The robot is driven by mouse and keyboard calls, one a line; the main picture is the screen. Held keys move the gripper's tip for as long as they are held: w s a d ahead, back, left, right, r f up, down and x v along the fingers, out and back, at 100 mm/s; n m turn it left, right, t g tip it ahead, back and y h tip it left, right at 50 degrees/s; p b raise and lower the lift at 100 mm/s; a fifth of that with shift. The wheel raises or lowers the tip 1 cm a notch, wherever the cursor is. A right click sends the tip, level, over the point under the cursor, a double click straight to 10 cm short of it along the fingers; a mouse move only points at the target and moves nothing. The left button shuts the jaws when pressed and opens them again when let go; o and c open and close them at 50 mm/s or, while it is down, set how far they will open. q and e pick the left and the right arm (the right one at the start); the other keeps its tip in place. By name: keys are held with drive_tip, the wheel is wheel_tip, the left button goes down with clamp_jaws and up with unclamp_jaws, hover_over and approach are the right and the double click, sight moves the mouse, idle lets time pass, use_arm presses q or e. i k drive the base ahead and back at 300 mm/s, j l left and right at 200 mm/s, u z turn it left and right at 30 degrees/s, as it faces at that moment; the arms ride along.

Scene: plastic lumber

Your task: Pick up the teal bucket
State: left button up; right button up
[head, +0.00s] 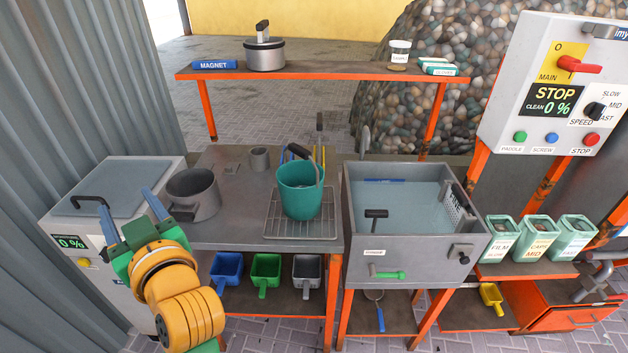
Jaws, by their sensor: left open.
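The teal bucket (300,199) stands upright on a wire rack (272,228) on the grey workbench. My left gripper (127,213) is at the lower left, near the grey box with the lid. Its two blue-grey fingers are spread apart with nothing seen between them. It is well to the left of the bucket and not touching it, with a grey pot (194,196) between them. My right gripper does not show.
A water-filled grey basin (347,240) stands right of the bucket. A shelf (330,70) with a steel pot (265,56) spans the back. Blue, green and grey scoops sit below the bench. A control panel (545,80) and labelled bins (537,240) are at right.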

sight(300, 182)
drive_tip(key=i+l, duration=0.2)
drive_tip(key=l, duration=0.15)
drive_tip(key=i+l, duration=0.2)
drive_tip(key=l, duration=0.2)
drive_tip(key=i+l, duration=0.2)
drive_tip(key=l, duration=0.15)
drive_tip(key=i+l, duration=0.2)
drive_tip(key=l, duration=0.15)
